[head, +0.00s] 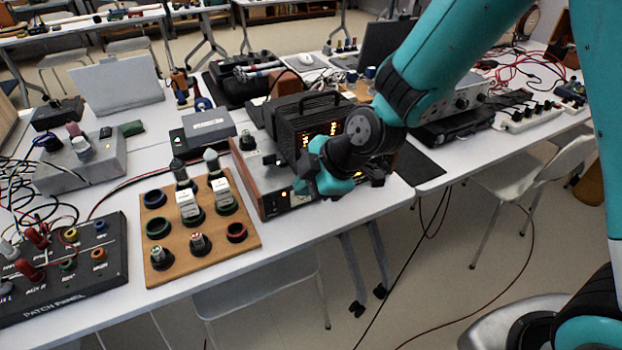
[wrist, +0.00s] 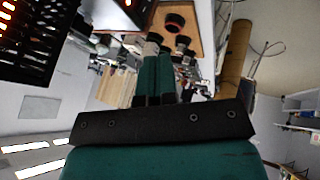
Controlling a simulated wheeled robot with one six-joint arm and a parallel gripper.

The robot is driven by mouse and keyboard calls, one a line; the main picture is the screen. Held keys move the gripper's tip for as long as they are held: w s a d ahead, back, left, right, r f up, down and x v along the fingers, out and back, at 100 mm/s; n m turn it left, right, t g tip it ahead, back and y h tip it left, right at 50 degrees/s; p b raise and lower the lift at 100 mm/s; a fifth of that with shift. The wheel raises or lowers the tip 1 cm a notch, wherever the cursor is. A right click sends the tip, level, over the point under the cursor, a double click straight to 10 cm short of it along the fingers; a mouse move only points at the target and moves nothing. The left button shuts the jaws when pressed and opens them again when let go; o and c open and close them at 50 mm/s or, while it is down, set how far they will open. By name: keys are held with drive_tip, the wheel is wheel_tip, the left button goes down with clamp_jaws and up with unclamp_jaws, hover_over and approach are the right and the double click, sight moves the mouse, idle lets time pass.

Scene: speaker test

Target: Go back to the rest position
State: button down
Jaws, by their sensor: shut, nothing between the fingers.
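My teal arm reaches in from the upper right. The wooden board (head: 163,268) with dark rings, pegs and white-labelled plugs lies left of the gripper, apart from it. Part of it also shows in the wrist view (wrist: 193,22).
A patch panel (head: 105,268) with cables lies at the left front. A wood-sided unit (head: 250,185) stands close to the gripper. A grey box (head: 100,168) and a laptop (head: 118,90) stand at the left. Open floor lies in front of the table, with a white chair (head: 525,175) at the right.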

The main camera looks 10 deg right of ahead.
drive_tip(key=shift+v, duration=0.9)
drive_tip(key=shift+w, duration=0.15)
drive_tip(key=s+d+r+m+g+h+p, duration=0.1)
drive_tip(key=s+d+r+m+g+p, duration=0.1)
drive_tip(key=s+r+m, duration=0.4)
drive_tip(key=s+d+r+m+g+h+p, duration=0.1)
drive_tip(key=s+d+r+m+g+p, duration=0.1)
drive_tip(key=s+r+m, duration=0.4)
drive_tip(key=s+d+r, duration=0.1)
drive_tip(key=s+r, duration=0.4)
drive_tip(key=s, duration=0.2)
drive_tip(key=shift+s+d, duration=0.2)
drive_tip(key=shift+s, duration=0.05)
